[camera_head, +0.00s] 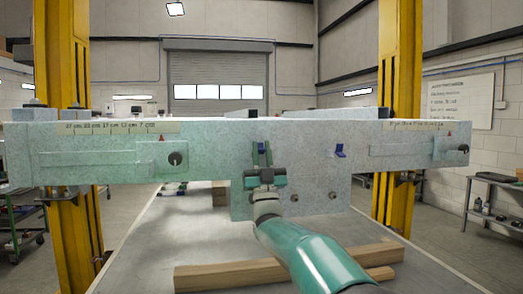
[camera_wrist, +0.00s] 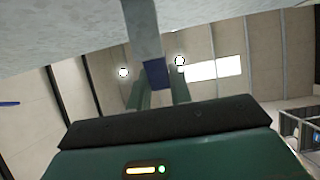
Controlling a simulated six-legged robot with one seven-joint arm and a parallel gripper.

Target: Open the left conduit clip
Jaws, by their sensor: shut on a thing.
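The left conduit clip (camera_head: 261,147) is a small blue piece on the front of the speckled grey-green trailer frame beam (camera_head: 215,145). My gripper (camera_head: 262,152) reaches up to it from below, with its two green fingers on either side. In the wrist view the blue clip (camera_wrist: 156,74) sits between the fingertips (camera_wrist: 158,84), below a grey strip. My gripper is shut on the clip. The fingers partly hide it, and I cannot tell how far it is swung. The right conduit clip (camera_head: 340,150) is also blue and stands apart to the right, tilted.
Yellow lift posts stand at the left (camera_head: 65,150) and right (camera_head: 398,100). A plate with several round knobs hangs below the beam's middle. Wooden beams (camera_head: 235,273) lie on the grey surface below my arm. Dark round knobs (camera_head: 175,158) sit on the beam's side brackets.

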